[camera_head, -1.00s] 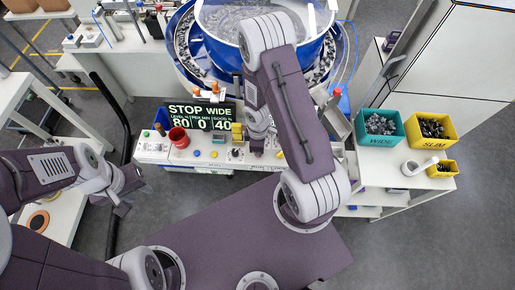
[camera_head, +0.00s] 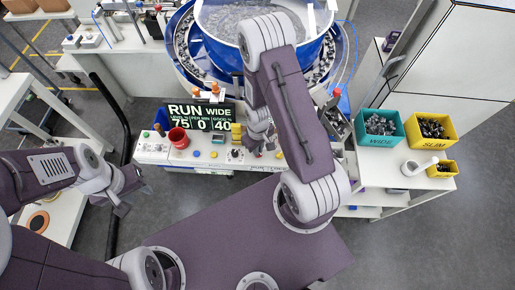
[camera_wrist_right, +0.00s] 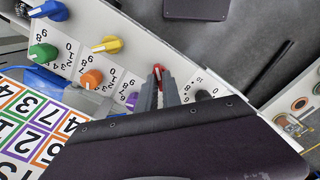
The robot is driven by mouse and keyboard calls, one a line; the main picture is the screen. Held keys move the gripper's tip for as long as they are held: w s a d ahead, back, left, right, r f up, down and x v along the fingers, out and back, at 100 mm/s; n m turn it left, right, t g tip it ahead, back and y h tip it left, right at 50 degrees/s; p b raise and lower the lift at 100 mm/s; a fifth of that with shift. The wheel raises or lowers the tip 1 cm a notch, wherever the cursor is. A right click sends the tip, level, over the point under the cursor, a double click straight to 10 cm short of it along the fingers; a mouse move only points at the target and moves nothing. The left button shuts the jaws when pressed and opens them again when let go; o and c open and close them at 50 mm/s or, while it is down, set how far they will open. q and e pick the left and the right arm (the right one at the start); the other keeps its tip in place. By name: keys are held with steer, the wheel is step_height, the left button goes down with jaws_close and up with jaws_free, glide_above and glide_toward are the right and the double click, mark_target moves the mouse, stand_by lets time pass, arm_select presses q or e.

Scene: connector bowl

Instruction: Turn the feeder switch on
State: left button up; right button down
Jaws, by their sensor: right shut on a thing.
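The control panel (camera_head: 215,152) stands below the big bowl, with a display (camera_head: 200,116) reading RUN WIDE, 75, 0, 40. In the right wrist view a red knob (camera_wrist_right: 158,70) sits on the white panel strip, with its dial marks partly hidden. My right gripper (camera_wrist_right: 160,88) is shut on this red knob; in the head view the same gripper (camera_head: 258,148) is at the right part of the panel, partly hidden by my arm. No label naming the feeder switch is readable. My left gripper (camera_head: 124,206) hangs away from the panel at the left; its jaws are too small to judge.
Other knobs are close by: orange (camera_wrist_right: 91,78), yellow (camera_wrist_right: 107,45), purple (camera_wrist_right: 132,101) and black (camera_wrist_right: 203,95). The bowl (camera_head: 255,35) is behind. Green (camera_head: 379,128) and yellow (camera_head: 430,130) bins of parts stand at right.

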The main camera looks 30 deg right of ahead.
steer(key=shift+s+f+m, duration=0.1)
steer(key=shift+s+m, duration=0.15)
steer(key=shift+m, duration=0.05)
steer(key=c, duration=1.5)
jaws_free()
steer(key=shift+w, duration=0.1)
step_height(320, 180, up, 5)
steer(key=p, duration=0.3)
steer(key=shift+w+f, duration=0.15)
steer(key=shift+s+r, duration=0.2)
steer(key=shift+r, duration=2.05)
